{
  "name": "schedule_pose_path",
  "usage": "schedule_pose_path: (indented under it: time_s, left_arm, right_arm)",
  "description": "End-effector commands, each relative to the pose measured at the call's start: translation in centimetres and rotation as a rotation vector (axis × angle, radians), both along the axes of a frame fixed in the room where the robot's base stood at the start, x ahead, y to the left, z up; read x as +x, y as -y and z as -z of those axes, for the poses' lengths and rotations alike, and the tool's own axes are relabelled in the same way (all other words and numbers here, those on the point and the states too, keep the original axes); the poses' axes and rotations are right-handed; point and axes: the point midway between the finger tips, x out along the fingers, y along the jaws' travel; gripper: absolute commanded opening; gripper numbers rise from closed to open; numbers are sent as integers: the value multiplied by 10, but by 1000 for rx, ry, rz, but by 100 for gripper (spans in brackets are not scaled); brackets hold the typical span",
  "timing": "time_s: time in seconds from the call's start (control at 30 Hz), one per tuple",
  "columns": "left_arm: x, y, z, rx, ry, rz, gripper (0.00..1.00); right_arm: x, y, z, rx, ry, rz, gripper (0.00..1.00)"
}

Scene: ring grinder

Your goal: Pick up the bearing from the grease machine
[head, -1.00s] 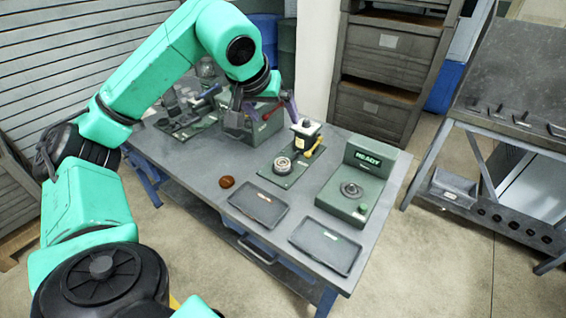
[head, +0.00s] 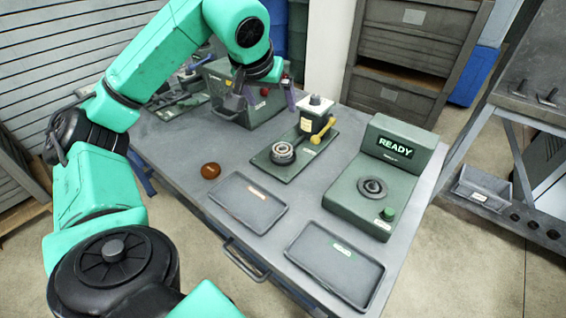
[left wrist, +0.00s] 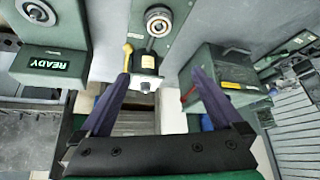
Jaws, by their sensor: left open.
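The bearing (head: 283,151), a metal ring, lies on the green base plate of the grease machine (head: 300,142). The machine has a dark post with a white top and a yellow lever. The bearing also shows at the top of the left wrist view (left wrist: 158,22), beyond the machine's post (left wrist: 146,68). My left gripper (head: 265,98) is open and empty, with purple fingers spread, above the table behind and left of the post. Its fingers (left wrist: 160,76) also show in the left wrist view. My right gripper is in neither view.
A green machine with a READY display (head: 394,148) stands to the right. Two dark trays (head: 247,226) (head: 333,292) lie along the front edge. A brown round piece (head: 210,171) sits left of the grease machine. A green box (head: 228,107) stands behind the gripper.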

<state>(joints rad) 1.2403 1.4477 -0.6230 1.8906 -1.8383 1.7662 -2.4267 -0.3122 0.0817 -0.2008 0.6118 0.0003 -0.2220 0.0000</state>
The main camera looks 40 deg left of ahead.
Motion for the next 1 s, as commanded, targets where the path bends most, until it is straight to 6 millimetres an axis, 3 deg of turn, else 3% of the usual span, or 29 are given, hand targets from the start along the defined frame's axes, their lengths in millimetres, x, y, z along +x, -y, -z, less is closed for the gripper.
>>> schedule_pose_path:
  time_s: [0.03, 0.13, 0.23, 0.37, 0.6, 1.0]
  left_arm:
    - [0, 0, 35, 0, 0, 0, 100]
    - [0, 0, 66, 0, 0, 0, 100]
    - [0, 0, 82, -1, 0, 1, 100]
    - [5, -3, 91, -1, -2, -1, 100]
    - [35, -16, 139, -1, -4, -1, 100]
    - [70, -32, 191, -2, -1, 1, 100]
  right_arm:
    - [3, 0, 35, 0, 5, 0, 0]
    - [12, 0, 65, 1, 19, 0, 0]
    - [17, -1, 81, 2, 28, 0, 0]
    - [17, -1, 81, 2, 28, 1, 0]
    - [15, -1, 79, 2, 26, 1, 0]
    - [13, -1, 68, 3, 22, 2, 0]
